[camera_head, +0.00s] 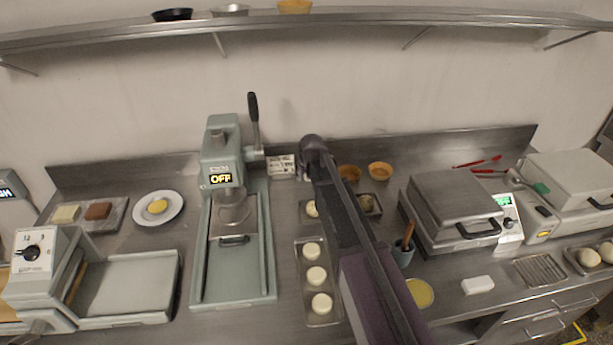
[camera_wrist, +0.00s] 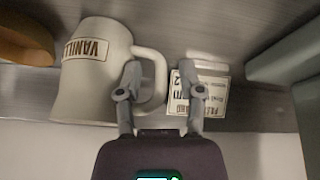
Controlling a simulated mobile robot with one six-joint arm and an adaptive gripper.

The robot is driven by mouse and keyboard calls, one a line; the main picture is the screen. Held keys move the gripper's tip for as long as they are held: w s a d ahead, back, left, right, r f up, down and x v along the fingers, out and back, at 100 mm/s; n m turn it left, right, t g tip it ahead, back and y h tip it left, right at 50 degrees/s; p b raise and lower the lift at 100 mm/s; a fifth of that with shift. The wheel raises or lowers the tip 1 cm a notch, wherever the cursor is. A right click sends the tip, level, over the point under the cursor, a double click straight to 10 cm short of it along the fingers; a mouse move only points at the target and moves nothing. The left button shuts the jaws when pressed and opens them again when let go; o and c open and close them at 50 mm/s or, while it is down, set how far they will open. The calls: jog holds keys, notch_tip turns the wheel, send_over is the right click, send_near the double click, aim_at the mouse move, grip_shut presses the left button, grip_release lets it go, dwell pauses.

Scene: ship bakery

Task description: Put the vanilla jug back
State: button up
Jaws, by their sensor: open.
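The vanilla jug (camera_wrist: 92,78) is cream-white with a "VANILLA" label and fills the left of the wrist view, its lettering upside down. It stands on the steel counter near the wall. My gripper (camera_wrist: 161,72) is open at the jug's handle (camera_wrist: 160,75). One finger appears at the handle's opening, the other to the right of the handle, so its outer bar lies between them. I cannot tell whether either finger touches it. In the head view my arm hides most or all of the jug.
A printed card (camera_wrist: 203,95) is close by the right finger; it also shows in the head view (camera_head: 281,166). The press (camera_head: 220,165) stands left of my arm. Small bowls (camera_head: 380,170), a dough tray (camera_head: 323,319) and a waffle iron (camera_head: 452,205) are close around the arm.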

jog(key=shift+r, duration=0.15)
jog(key=p+v, duration=1.1)
jog(key=shift+s+r, duration=0.2)
jog(key=shift+r, duration=0.2)
dwell(0.9)
jog(key=s+d+f+m+g+h, duration=0.1)
jog(key=s+d+m+g, duration=0.3)
jog(key=s+d, duration=1.6)
jog(key=s, duration=0.4)
jog(key=shift+f+m+g, duration=0.3)
jog(key=shift+f+m, duration=0.05)
jog(key=shift+m, duration=0.05)
jog(key=shift+f, duration=0.1)
